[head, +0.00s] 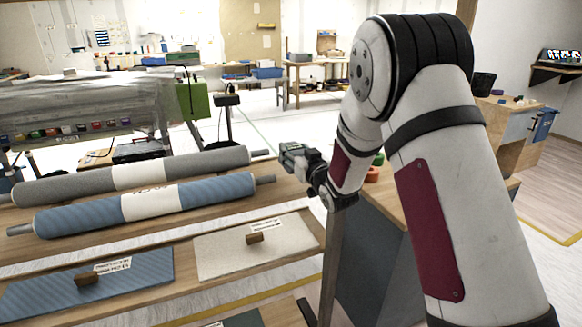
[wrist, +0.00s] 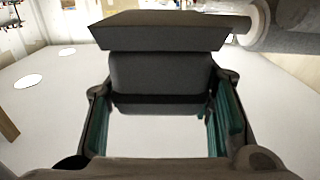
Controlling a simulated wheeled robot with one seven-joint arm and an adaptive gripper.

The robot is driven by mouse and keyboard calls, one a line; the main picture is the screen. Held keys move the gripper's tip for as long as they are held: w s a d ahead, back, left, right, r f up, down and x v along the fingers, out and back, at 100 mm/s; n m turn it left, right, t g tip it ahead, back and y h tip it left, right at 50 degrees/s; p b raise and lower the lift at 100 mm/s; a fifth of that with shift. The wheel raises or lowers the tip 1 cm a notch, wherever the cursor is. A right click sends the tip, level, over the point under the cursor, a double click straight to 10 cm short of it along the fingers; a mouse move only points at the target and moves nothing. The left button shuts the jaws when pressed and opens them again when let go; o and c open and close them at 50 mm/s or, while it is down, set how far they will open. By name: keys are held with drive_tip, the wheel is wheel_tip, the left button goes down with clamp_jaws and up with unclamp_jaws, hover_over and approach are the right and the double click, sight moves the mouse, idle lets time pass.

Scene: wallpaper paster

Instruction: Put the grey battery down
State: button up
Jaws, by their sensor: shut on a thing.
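The grey battery (wrist: 160,75) is a dark, blocky thing with a wider slab at its far end. In the wrist view it sits between the two green-padded fingers of my gripper (wrist: 163,108), which is shut on it. In the head view my gripper (head: 318,180) is held out in the air beside the right ends of the wallpaper rolls.
A grey roll (head: 135,177) and a blue roll (head: 147,203) lie on the wooden table at the left. Two sample boards, blue (head: 50,285) and cream (head: 285,235), lie in front. A cabinet with a wooden top (head: 391,205) stands behind my arm. Open floor lies beyond.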

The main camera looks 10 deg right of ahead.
drive_tip(key=shift+f, duration=2)
drive_tip(key=shift+f+b, duration=0.1)
drive_tip(key=shift+b, duration=0.3)
drive_tip(key=o, duration=1.3)
drive_tip(key=shift+f, duration=0.1)
drive_tip(key=shift+s, duration=0.1)
drive_tip(key=p+v, duration=0.1)
drive_tip(key=v, duration=1.1)
drive_tip(key=shift+r, duration=0.3)
